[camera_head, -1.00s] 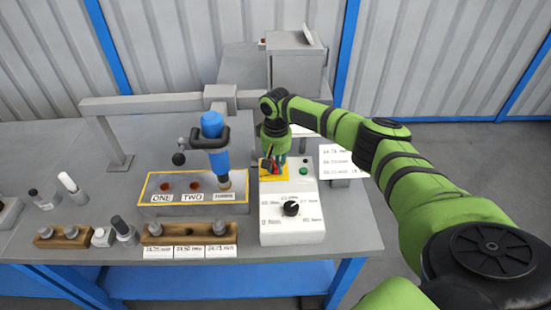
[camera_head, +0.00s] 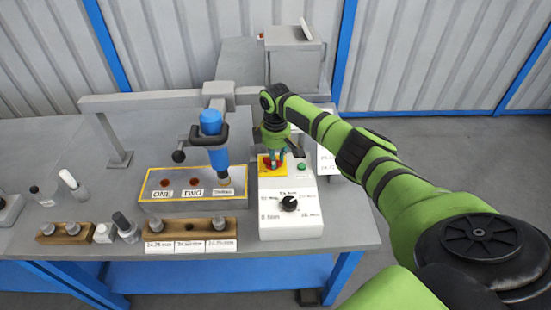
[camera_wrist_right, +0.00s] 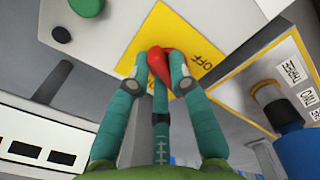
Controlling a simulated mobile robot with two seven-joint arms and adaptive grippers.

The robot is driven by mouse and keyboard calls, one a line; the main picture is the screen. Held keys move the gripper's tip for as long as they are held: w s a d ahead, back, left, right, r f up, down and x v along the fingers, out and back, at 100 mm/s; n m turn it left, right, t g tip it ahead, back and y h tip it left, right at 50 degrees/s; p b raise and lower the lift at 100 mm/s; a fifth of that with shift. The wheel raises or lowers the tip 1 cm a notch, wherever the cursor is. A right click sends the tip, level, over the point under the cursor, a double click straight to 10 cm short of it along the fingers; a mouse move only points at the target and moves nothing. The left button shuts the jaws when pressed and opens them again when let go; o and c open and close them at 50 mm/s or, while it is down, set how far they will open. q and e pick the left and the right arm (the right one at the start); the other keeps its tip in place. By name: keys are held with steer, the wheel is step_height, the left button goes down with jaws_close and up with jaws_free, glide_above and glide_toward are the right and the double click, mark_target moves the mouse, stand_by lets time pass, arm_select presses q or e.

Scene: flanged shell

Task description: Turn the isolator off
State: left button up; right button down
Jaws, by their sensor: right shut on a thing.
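The isolator is a red handle (camera_wrist_right: 160,66) on a yellow plate (camera_wrist_right: 203,42); the word OFF shows on the plate in the wrist view. In the head view the yellow plate (camera_head: 262,172) sits at the back of a white control box (camera_head: 290,226). My right gripper (camera_head: 272,161) is above the plate, pointing down. In the wrist view its teal fingers are shut on the red handle, one at each side. The handle's underside and exact angle are partly hidden by the fingers. My left gripper is not in view.
A green button (camera_head: 301,167) and a black rotary knob (camera_head: 289,203) are on the same box. Left of it stand a blue tool (camera_head: 213,133) on a stand and a grey block (camera_head: 190,205) with labelled holes. Wooden holders line the front edge.

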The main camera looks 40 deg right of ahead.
steer(key=shift+w+n, duration=0.2)
steer(key=shift+n, duration=1.9)
steer(key=c, duration=1.1)
jaws_free()
steer(key=shift+r, duration=0.1)
step_height(320, 180, up, 12)
